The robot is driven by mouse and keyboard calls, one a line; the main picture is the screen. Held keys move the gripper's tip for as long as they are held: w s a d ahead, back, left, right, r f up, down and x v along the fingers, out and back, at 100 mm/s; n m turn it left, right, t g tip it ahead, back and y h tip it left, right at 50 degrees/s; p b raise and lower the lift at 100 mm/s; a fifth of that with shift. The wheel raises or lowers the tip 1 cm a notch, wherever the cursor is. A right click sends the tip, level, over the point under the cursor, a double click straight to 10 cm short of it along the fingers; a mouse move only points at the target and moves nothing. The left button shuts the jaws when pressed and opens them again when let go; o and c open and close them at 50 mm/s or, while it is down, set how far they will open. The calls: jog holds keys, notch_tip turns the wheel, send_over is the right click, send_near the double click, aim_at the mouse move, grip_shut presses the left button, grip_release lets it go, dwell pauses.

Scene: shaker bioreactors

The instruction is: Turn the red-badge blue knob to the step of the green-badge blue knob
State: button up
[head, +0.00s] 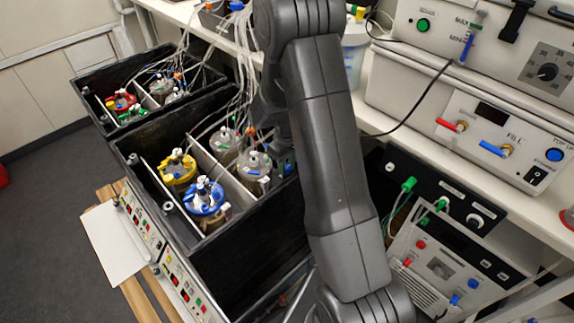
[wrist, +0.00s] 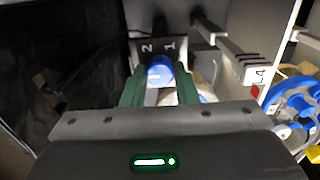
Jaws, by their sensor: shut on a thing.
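A blue knob (wrist: 160,74) with a pale mark on its face is in the middle of the wrist view. A dark plate (wrist: 158,48) with the numbers 2 and 1 stands right behind it. My gripper (wrist: 160,88) has its green fingers on both sides of the blue knob and is shut on it. A small red patch (wrist: 255,91) shows to the right, beside a white label; I cannot tell whether it is this knob's badge. In the head view my arm hides the gripper and the knob. I cannot pick out a green-badge blue knob.
In the wrist view a blue-topped vessel (wrist: 290,104) stands close at the right and a metal rod (wrist: 225,45) runs behind. In the head view, black boxes (head: 232,262) hold several capped vessels with tubes. Shelves with instruments (head: 500,135) fill the right side.

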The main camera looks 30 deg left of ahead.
aim_at(287, 167)
dwell(0.4)
jog(key=o, duration=1)
jog(key=shift+r, duration=0.1)
notch_tip(287, 167, up, 14)
jog(key=shift+f, duration=0.15)
jog(key=shift+f, duration=0.1)
notch_tip(287, 167, down, 14)
jog(key=shift+r, duration=0.15)
dwell(0.5)
